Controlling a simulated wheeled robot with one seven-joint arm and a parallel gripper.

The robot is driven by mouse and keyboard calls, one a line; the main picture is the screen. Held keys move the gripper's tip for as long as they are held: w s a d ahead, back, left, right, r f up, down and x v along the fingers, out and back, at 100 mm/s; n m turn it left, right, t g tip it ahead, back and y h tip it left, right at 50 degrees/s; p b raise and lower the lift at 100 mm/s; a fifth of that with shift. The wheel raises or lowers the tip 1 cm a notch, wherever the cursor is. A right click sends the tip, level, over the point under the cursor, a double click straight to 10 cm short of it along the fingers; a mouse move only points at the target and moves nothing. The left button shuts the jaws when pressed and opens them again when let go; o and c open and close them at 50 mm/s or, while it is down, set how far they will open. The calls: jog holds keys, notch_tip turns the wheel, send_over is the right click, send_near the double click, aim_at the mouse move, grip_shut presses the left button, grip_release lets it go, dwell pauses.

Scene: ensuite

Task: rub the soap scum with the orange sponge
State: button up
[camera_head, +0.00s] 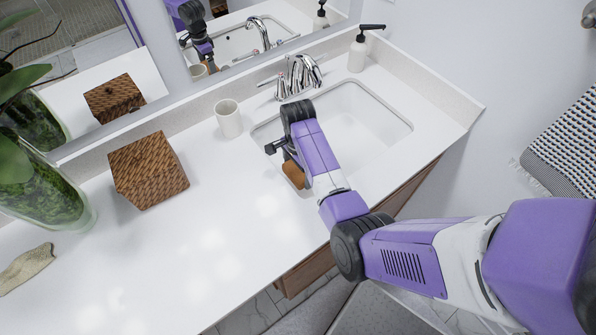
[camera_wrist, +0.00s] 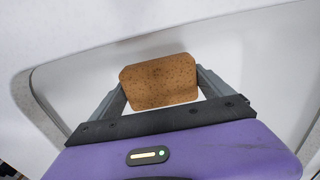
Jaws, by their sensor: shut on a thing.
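My gripper (camera_wrist: 160,85) is shut on the orange sponge (camera_wrist: 158,82), a brown-orange speckled block held between its two grey fingers in the wrist view. In the head view the sponge (camera_head: 294,174) shows at the end of my arm, over the left front part of the white sink basin (camera_head: 372,127). I cannot tell whether the sponge touches the basin. No soap scum can be made out in either view; my gripper and arm hide part of the basin.
A chrome faucet (camera_head: 299,76) stands behind the basin, with a soap dispenser (camera_head: 358,50) to its right. A white cup (camera_head: 228,118) and a woven box (camera_head: 148,170) stand to the left. A plant vase (camera_head: 45,195) is at far left. The front counter is clear.

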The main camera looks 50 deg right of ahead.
jog(key=shift+r, duration=0.1)
jog(key=shift+r, duration=1.4)
